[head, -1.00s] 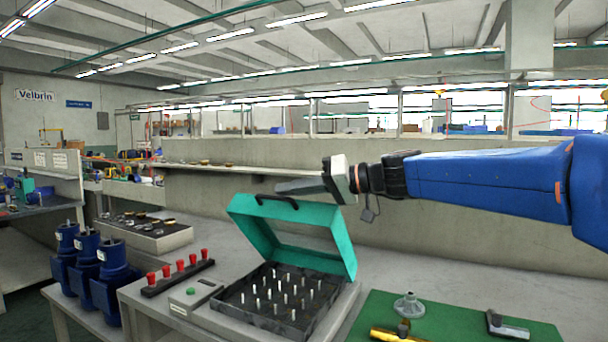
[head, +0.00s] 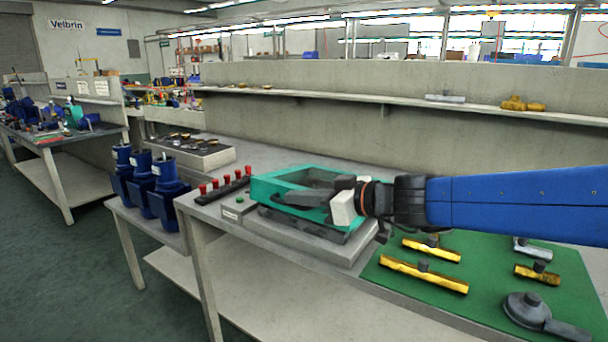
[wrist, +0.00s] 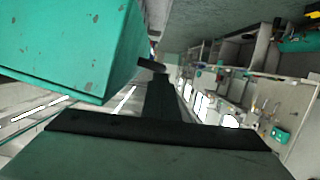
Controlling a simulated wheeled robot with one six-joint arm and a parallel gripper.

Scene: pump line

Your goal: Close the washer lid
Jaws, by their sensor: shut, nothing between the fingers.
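The washer's teal lid (head: 262,190) is swung down low over the dark washer base (head: 305,226) on the bench in the head view. The lid is a frame with an opening in its top. Whether it sits fully flush on the base I cannot tell. My gripper (head: 300,198) is shut and empty, its grey fingers lying across the lid from the right and hiding part of it. Whether they touch it is unclear. The pins in the base are hidden. In the wrist view, a chipped teal surface (wrist: 75,45) fills the upper left, close to the camera.
A small box with a green button (head: 238,206) and a strip of red knobs (head: 222,184) stand left of the washer. Blue pumps (head: 165,187) stand further left. A green mat (head: 480,275) with brass and grey parts lies right, below my arm.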

